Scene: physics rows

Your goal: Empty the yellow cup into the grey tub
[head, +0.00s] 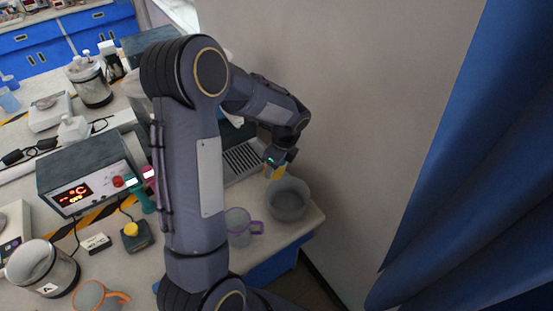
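The grey tub (289,203) stands upright near the right end of the bench, its open top facing up. A small part of the yellow cup (277,173) shows just behind the tub's rim, at its upper left. My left gripper (277,158) is right above the cup and hides much of it. The fingers are too small and dark to tell whether they are closed on the cup. The cup's contents and its tilt cannot be made out. My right gripper is not in view.
A clear mug with a purple handle (240,227) stands left of the tub, beside my arm. A laptop-like grey device (241,160) lies behind. A heater box with red digits (88,181) stands left. A wall closes off the right, with a blue curtain (465,170).

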